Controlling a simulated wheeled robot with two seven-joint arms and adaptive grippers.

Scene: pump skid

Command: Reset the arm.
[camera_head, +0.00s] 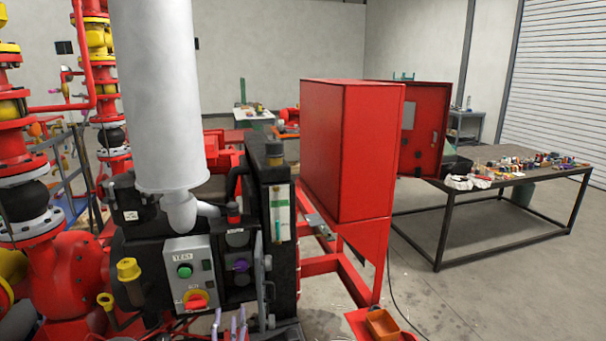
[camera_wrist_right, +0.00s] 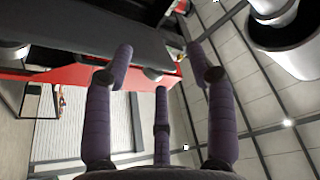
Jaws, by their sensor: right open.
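My right gripper (camera_head: 231,322) shows at the bottom edge of the head view, in front of the pump skid's black panel block. Only the tips of its purple-grey fingers show there. In the right wrist view its three fingers (camera_wrist_right: 160,68) are spread open with nothing between them. The fingers point up toward a dark body and a red edge, with the ceiling behind. My left gripper is not in view.
A control box (camera_head: 190,275) with a green button and a red-yellow knob is close behind the right gripper. A white cylinder (camera_head: 157,90) rises above. A red cabinet (camera_head: 345,150) stands to the right. A cluttered table (camera_head: 480,200) is farther right, with open floor before it.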

